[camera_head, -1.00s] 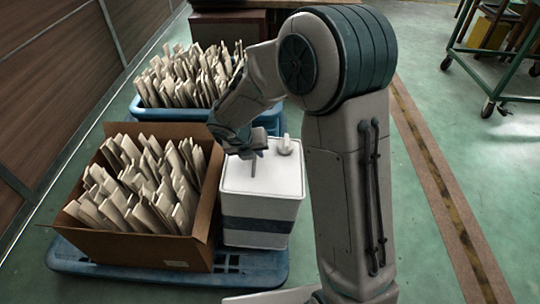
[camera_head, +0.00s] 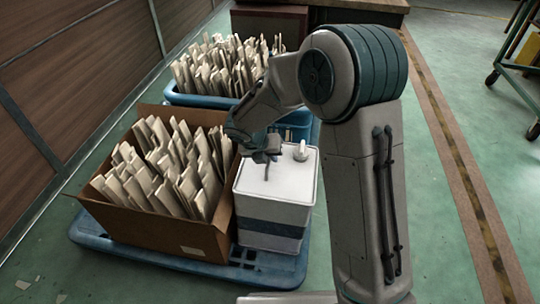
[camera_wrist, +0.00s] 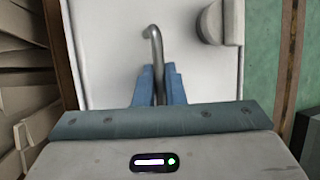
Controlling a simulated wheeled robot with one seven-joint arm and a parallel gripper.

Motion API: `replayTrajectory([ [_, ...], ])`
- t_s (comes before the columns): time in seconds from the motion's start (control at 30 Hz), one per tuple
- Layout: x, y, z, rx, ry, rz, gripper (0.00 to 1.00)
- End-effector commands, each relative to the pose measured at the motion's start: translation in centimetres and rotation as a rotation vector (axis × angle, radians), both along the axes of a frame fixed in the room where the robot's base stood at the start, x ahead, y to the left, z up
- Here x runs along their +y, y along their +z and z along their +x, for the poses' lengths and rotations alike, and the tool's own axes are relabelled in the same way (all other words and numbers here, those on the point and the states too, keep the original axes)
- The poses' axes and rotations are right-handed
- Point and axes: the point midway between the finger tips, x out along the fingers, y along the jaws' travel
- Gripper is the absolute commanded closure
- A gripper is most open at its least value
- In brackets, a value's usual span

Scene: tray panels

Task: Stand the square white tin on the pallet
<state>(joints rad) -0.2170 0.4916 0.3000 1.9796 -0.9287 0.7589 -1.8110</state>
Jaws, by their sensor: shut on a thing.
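The square white tin (camera_head: 275,213) is upright, with a dark band around its lower side and a pale round cap on top. It is over the right front part of the blue pallet (camera_head: 120,252), beside the cardboard box. Its base looks on or just above the pallet; I cannot tell which. My gripper (camera_head: 266,158) is over the tin's top. In the wrist view the blue fingers of my gripper (camera_wrist: 158,80) are shut on the tin's thin grey handle (camera_wrist: 153,38). The white top of the tin (camera_wrist: 110,50) fills the view behind them.
An open cardboard box (camera_head: 165,235) full of envelopes stands on the pallet, close to the tin's left. A blue crate (camera_head: 200,101) of envelopes is behind. A wooden wall (camera_head: 60,95) is at left. Green floor is open at right, and a wheeled cart (camera_head: 515,75) stands far right.

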Motion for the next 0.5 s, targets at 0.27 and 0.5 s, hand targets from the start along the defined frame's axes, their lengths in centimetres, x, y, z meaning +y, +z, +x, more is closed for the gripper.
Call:
replayTrajectory([
  [0.27,-0.41,-0.60,-0.34,0.015,-0.009,-0.006,0.68],
  [0.5,-0.27,-0.44,-0.28,0.011,-0.006,-0.004,0.68],
])
